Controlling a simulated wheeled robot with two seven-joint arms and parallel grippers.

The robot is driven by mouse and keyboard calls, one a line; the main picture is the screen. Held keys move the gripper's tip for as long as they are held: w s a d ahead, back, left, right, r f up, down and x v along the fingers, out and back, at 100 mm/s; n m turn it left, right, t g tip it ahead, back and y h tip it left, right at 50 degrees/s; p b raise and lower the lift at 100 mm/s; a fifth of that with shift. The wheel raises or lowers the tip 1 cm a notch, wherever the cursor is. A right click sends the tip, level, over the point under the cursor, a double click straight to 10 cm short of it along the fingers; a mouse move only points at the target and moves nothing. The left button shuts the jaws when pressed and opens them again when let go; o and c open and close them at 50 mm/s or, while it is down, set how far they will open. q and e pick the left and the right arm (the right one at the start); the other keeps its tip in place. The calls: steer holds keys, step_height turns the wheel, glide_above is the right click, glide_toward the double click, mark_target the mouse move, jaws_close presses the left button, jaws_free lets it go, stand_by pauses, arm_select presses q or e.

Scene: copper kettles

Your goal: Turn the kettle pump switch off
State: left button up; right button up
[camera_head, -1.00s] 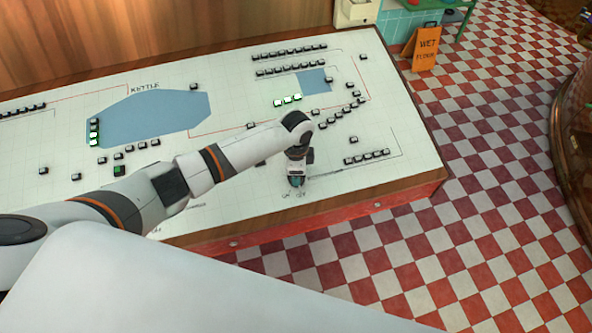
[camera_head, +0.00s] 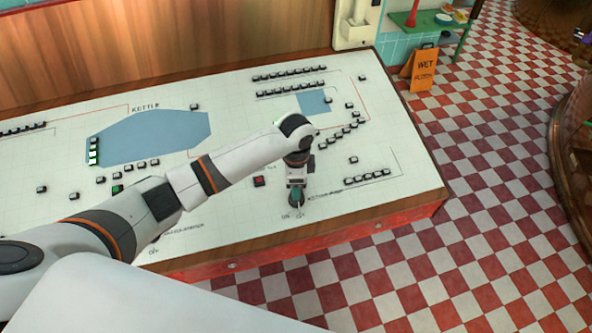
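My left gripper (camera_head: 296,197) points down at the front edge of the control panel (camera_head: 230,215). It covers the control beneath it, where a small dark green part shows between or below the fingers. Small labels, seemingly ON and OFF, sit just in front of it, and a line of small print lies to its right. I cannot tell whether the fingers are shut, whether they touch the switch, or which way the switch is set. My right gripper is not in view.
The panel bears a blue KETTLE shape (camera_head: 160,137), a red button (camera_head: 259,181), a green button (camera_head: 117,189) and several small black blocks. My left arm hides part of the panel. A wet floor sign (camera_head: 424,68) stands on the checkered floor to the right.

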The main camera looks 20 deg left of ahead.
arm_select(q)
step_height(320, 180, up, 7)
steer(key=shift+r+b, duration=0.1)
steer(key=shift+b, duration=0.45)
